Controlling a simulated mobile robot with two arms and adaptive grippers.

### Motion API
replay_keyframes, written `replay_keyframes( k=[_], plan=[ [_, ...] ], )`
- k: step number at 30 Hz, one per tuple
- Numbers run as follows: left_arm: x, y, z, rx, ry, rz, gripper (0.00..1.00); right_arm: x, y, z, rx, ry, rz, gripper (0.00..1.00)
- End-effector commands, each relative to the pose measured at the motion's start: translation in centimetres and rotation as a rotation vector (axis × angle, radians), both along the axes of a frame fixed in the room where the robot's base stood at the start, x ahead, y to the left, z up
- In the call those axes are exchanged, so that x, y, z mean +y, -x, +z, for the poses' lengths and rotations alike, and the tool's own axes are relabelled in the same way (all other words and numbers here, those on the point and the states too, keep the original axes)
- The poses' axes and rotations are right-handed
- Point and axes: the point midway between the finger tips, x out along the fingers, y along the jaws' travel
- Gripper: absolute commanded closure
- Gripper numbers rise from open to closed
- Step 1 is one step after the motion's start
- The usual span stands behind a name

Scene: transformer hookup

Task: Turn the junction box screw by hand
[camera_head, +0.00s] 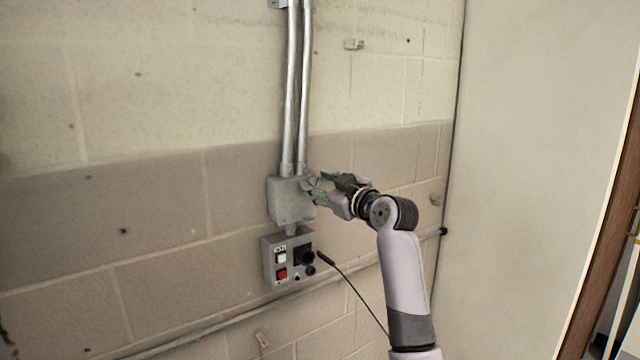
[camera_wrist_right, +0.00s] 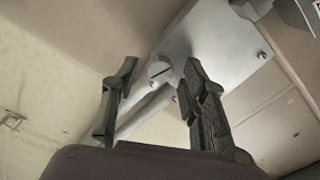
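The grey junction box (camera_head: 287,204) is fixed to the wall at the foot of two metal conduits. Its cover (camera_wrist_right: 215,45) fills the upper part of the right wrist view. A slotted screw (camera_wrist_right: 161,71) at the cover's corner shows between my right gripper's two fingers. My right gripper (camera_head: 312,187) is at the box's upper right corner. In the right wrist view the right gripper (camera_wrist_right: 160,80) is open, with a gap between each finger and the screw. Whether the fingertips reach around the screw in depth is hard to tell. My left gripper is not in view.
A control box (camera_head: 288,260) with a white and a red switch and black knobs is mounted just below. A thin horizontal pipe (camera_head: 215,325) runs along the wall. The wall left of the box is clear.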

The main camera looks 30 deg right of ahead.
Motion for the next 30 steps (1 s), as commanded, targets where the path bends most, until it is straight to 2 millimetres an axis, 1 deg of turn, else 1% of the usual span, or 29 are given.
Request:
replay_keyframes(
  k=[1, 2, 17, 25, 30],
  plan=[
    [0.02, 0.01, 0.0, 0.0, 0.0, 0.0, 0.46, -0.02, 0.01, -0.01, 0.0, 0.0, 0.0, 0.64],
    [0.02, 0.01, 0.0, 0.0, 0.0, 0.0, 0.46, -0.02, 0.02, -0.01, 0.0, 0.0, 0.0, 0.66],
    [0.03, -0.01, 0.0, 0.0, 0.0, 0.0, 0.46, -0.02, 0.03, -0.04, 0.001, 0.0, 0.0, 1.0],
    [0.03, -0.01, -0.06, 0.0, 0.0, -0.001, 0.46, -0.04, 0.03, -0.08, 0.001, 0.006, -0.001, 1.0],
    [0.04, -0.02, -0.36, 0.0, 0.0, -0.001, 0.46, -0.09, 0.03, -0.2, -0.003, 0.05, -0.002, 1.0]
  ],
)
